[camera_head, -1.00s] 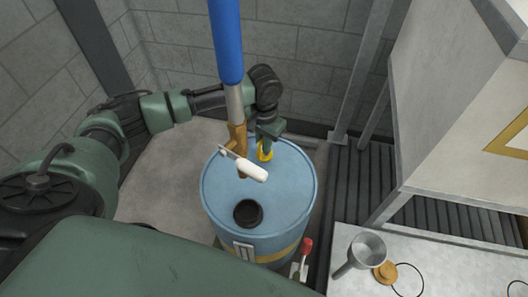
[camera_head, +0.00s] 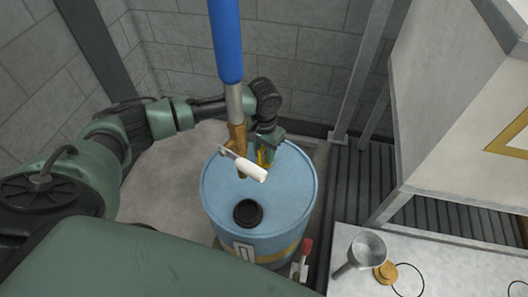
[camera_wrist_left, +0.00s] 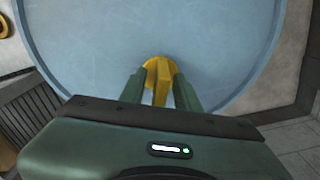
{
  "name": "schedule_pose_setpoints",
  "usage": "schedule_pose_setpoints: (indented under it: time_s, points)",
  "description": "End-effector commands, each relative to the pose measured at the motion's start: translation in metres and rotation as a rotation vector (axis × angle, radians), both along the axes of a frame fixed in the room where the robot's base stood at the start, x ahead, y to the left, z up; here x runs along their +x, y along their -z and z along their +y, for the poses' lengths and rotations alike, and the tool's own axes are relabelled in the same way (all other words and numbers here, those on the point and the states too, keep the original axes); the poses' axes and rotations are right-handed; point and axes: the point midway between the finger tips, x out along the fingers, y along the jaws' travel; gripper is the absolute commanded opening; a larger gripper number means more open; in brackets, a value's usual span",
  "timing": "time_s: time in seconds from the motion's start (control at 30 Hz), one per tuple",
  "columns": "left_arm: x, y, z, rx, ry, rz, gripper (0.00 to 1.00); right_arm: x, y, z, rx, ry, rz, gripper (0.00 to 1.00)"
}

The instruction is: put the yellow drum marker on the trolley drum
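The blue drum (camera_head: 290,190) stands upright, with a black cap (camera_head: 248,212) on its lid. The yellow drum marker (camera_head: 263,157) appears to sit on the far part of the lid, partly hidden by my gripper and the hanging nozzle. My left gripper (camera_head: 268,152) is lowered over it. In the left wrist view the marker (camera_wrist_left: 160,82) is between the fingertips, its upright grip flanked by the two fingers (camera_wrist_left: 160,78) with narrow gaps; the fingers look open. The drum lid (camera_wrist_left: 160,30) lies below. My right gripper is out of view.
A blue hose (camera_head: 227,45) with a brass nozzle (camera_head: 236,138) and white handle (camera_head: 250,169) hangs in front of my left gripper. A metal funnel (camera_head: 366,250) and brass-coloured cap (camera_head: 385,272) are on the pale surface at right. Block walls stand behind.

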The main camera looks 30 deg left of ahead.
Motion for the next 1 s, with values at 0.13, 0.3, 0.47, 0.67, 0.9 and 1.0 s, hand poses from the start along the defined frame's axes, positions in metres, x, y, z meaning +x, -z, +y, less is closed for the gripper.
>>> schedule_pose_setpoints:
  time_s: [0.13,0.3,0.47,0.67,0.9,1.0]
  points:
    - [0.000,-0.008,0.000,-0.001,0.000,-0.001,0.32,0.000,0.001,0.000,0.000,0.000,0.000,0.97]
    - [0.001,-0.039,0.000,-0.002,0.001,-0.004,0.32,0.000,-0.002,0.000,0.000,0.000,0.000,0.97]
    - [0.001,-0.075,0.000,-0.002,0.000,-0.004,0.32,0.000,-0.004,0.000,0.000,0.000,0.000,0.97]
    - [0.001,-0.109,0.000,-0.001,0.000,-0.002,0.32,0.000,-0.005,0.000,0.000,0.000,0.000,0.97]
    - [0.001,-0.124,0.000,-0.001,-0.001,-0.001,0.32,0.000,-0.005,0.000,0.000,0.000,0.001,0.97]
    - [0.000,-0.124,0.000,-0.001,-0.001,0.000,0.32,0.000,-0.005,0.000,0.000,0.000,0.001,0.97]
